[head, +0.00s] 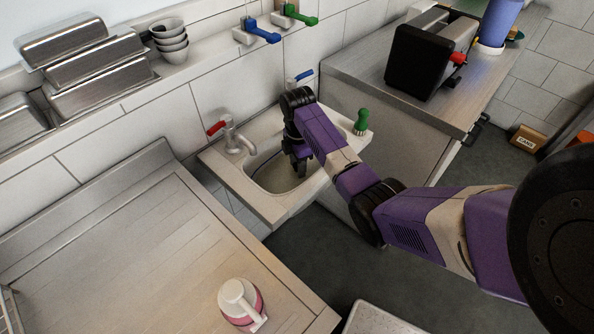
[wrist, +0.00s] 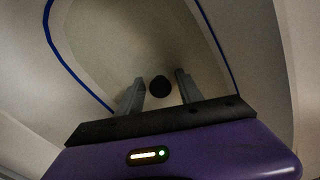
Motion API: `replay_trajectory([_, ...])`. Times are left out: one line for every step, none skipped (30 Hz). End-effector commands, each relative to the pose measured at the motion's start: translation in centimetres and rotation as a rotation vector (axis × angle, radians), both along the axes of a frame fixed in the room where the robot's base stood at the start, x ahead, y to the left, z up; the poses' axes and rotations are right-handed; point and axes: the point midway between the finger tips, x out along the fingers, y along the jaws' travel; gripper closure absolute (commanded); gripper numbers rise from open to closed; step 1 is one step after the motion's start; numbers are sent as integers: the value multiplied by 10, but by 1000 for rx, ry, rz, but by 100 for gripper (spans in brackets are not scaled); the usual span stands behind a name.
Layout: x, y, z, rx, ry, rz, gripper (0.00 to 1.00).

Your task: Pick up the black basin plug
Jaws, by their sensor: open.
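The black basin plug (wrist: 160,86) shows in the wrist view as a small dark round thing on the basin floor. It lies between and just ahead of my two fingertips. My gripper (wrist: 159,82) is open, with a grey finger on each side of the plug, and I see nothing held. In the head view my gripper (head: 300,166) points down into the white basin (head: 262,203). The plug is hidden there behind my arm. I cannot tell how far the fingertips are above the basin floor.
A red-handled tap (head: 232,138) stands at the basin's left rim and a blue-handled tap (head: 302,77) behind my wrist. A green-topped brush or bottle (head: 361,122) stands on the right rim. A steel counter (head: 140,250) lies front left. The basin walls are close around my gripper.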

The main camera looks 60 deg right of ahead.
Motion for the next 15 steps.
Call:
replay_trajectory([0, 0, -4, 1, 1, 0, 57])
replay_trajectory([0, 0, -6, 0, 0, 0, 57])
replay_trajectory([0, 0, -7, 0, 0, 0, 57])
replay_trajectory([0, 0, -7, -1, -1, 0, 57])
replay_trajectory([0, 0, -7, -1, -1, 0, 57])
replay_trajectory([0, 0, -7, -1, -1, 0, 57])
replay_trajectory([0, 0, -7, -1, -1, 0, 57])
replay_trajectory([0, 0, -7, -1, -1, 0, 57])
replay_trajectory([0, 0, -7, -1, -1, 0, 57])
replay_trajectory([0, 0, -7, -1, -1, 0, 61])
replay_trajectory([0, 0, -7, -1, -1, 0, 67])
replay_trajectory([0, 0, -7, -1, -1, 0, 75])
replay_trajectory([0, 0, -7, -1, -1, 0, 80])
replay_trajectory([0, 0, -7, -1, -1, 0, 86])
replay_trajectory([0, 0, -7, -1, -1, 0, 94])
